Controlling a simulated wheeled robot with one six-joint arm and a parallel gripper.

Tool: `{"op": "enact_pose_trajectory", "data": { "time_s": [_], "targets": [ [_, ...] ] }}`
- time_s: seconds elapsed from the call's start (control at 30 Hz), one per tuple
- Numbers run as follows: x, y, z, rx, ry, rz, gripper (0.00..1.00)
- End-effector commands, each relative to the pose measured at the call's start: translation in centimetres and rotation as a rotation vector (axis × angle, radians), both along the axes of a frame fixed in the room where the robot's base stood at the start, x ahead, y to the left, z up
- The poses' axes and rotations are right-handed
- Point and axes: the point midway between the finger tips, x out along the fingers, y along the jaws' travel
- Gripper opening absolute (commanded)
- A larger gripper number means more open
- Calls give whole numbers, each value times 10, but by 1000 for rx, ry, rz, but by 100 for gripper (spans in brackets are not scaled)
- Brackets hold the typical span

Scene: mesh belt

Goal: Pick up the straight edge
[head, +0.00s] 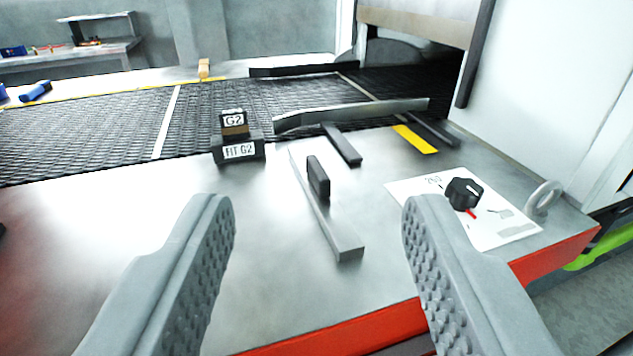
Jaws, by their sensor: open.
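The straight edge (345,241) is a long, narrow grey metal bar with a black upright grip block (318,177) at its middle. It lies on the metal table top (270,290), its near end toward me and its far end pointing away, slightly left. My gripper (317,210) is open. Its two grey, studded fingers stand wide apart, one on each side of the bar in the picture. Nothing is between the fingers in their grip; I cannot tell their exact height above the bar.
A black block labelled FIT G2 (238,151) stands left of the bar. A dark bar (342,145) and a yellow strip (415,139) lie beyond. A card with a black knob (464,192) and a metal ring (543,198) are right. The mesh belt (90,125) runs behind.

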Motion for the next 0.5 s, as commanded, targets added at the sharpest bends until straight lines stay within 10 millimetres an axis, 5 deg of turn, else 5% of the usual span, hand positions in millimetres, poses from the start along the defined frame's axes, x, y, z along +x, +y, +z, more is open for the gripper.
{"op": "enact_pose_trajectory", "data": {
  "time_s": [0.5],
  "targets": [
    [5, 0, 2, -4, 18, 0, 53]
  ]
}}
